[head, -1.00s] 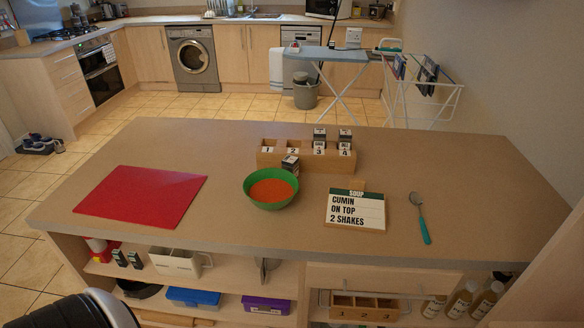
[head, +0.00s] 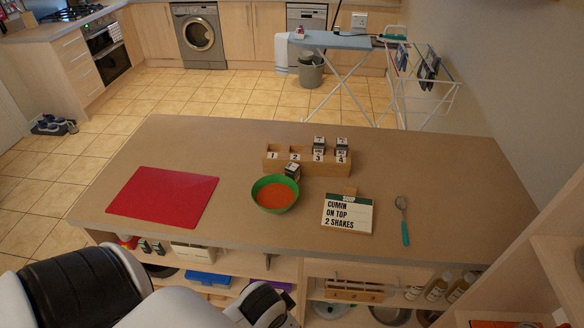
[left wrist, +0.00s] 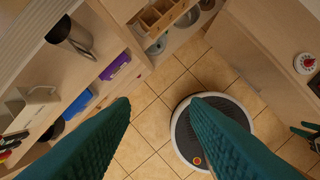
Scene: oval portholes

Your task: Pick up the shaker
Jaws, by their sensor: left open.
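A small dark shaker (head: 292,171) with a pale label stands on the counter, just in front of the wooden rack (head: 283,166) and close to the green bowl's back rim. Two more dark shakers (head: 319,143) (head: 342,144) stand in the rack's slots 3 and 4; slots 1 and 2 look empty. The green bowl (head: 256,201) holds orange soup. A sign (head: 347,214) reads "SOUP, CUMIN ON TOP, 2 SHAKES". My left gripper (left wrist: 158,102) shows two teal fingers, open and empty, over the floor beside the shelves.
A red board (head: 162,197) lies on the counter's left, and a spoon (head: 403,220) on its right. Shelves under the counter (head: 130,235) hold boxes, bottles and a purple box (left wrist: 115,67). The counter behind the board is clear.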

